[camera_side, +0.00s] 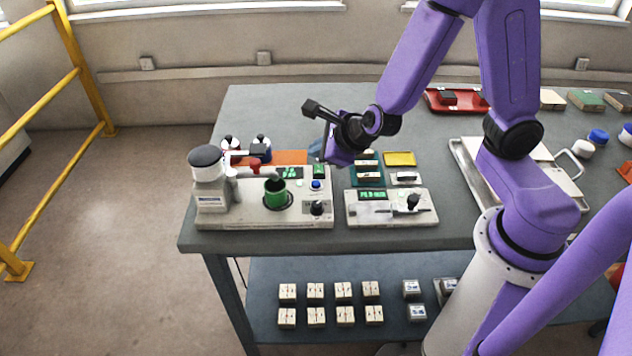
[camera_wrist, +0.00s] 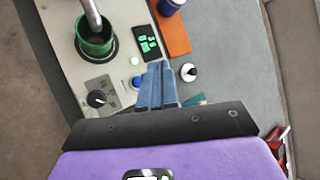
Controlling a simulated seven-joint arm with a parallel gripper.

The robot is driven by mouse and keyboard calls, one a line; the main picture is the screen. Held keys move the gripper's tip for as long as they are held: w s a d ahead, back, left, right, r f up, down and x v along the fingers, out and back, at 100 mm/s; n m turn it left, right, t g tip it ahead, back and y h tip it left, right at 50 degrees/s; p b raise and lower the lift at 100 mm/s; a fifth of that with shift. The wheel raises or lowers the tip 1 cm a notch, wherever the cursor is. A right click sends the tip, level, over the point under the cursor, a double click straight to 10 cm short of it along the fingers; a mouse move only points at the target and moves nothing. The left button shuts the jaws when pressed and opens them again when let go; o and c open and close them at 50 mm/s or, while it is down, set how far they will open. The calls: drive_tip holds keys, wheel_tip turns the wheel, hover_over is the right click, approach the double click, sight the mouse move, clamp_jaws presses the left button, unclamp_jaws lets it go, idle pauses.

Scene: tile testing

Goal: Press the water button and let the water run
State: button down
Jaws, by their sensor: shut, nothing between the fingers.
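The water station (camera_side: 240,215) stands on the table's left part, with a white tank with a dark lid (camera_side: 207,165) and a spout (camera_wrist: 90,12). A green cup (camera_side: 275,194) sits on its round black rest below the spout; it also shows in the wrist view (camera_wrist: 95,42). A blue button (camera_side: 316,184) lies right of the cup, below a small display with green marks (camera_side: 291,172). In the wrist view the blue button (camera_wrist: 137,82) is just left of my fingertips. My gripper (camera_side: 318,150) is shut and empty, above the button area. I cannot see running water.
A black knob (camera_side: 317,208) is near the station's front edge. A second device with a display (camera_side: 372,194) stands to its right. Behind are bottles, an orange mat (camera_side: 290,157) and a yellow tray (camera_side: 399,159). A metal tray (camera_side: 462,160) lies further right.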

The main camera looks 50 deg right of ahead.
sight(318, 185)
drive_tip(key=shift+f, duration=2.9)
drive_tip(key=shift+f, duration=0.25)
drive_tip(key=shift+f, duration=0.2)
drive_tip(key=shift+f, duration=0.45)
idle(0.7)
drive_tip(key=shift+r, duration=0.9)
drive_tip(key=shift+r, duration=2.5)
